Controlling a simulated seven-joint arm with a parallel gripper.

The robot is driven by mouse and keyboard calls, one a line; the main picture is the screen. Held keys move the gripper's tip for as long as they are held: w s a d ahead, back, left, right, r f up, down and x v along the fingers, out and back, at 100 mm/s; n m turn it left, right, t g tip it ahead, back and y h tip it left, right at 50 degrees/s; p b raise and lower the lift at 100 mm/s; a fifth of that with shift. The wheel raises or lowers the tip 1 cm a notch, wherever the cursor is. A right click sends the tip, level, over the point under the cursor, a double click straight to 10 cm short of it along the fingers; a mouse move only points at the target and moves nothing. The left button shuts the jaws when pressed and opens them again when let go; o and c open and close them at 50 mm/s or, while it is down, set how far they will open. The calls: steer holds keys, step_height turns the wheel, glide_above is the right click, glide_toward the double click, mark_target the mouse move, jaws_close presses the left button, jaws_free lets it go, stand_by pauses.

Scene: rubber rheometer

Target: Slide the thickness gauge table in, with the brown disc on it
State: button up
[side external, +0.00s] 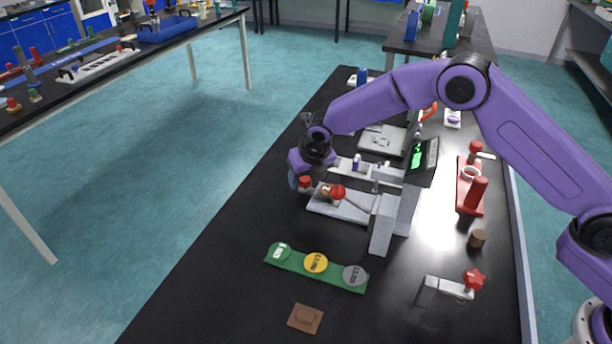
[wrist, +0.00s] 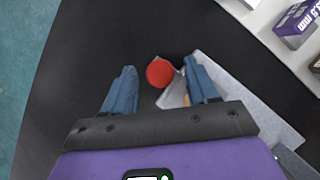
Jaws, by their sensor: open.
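The thickness gauge (side external: 383,228) stands mid-bench, with a flat light-grey base plate reaching left from its upright. A red knob (side external: 305,182) is at the plate's left end. It also shows in the wrist view (wrist: 160,72), at the tip of a grey piece that I take to be the gauge table (wrist: 173,96). A brownish disc (side external: 325,190) seems to lie on the table, beside a red ball (side external: 338,192); in the wrist view it is mostly behind my right finger. My gripper (wrist: 159,69) is open, its blue fingers on either side of the red knob. Contact cannot be told.
A green strip (side external: 298,262) with several coloured discs lies in front of the gauge. A brown square piece (side external: 305,318), a brown cylinder (side external: 478,238) and a grey clamp with a red star knob (side external: 474,279) stand nearby. A red stand (side external: 470,190) is to the right.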

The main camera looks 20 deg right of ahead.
mark_target(317, 189)
jaws_close()
steer(key=shift+s+d, duration=1.35)
steer(key=shift+s, duration=0.05)
jaws_free()
steer(key=v, duration=1.7)
steer(key=shift+r, duration=0.25)
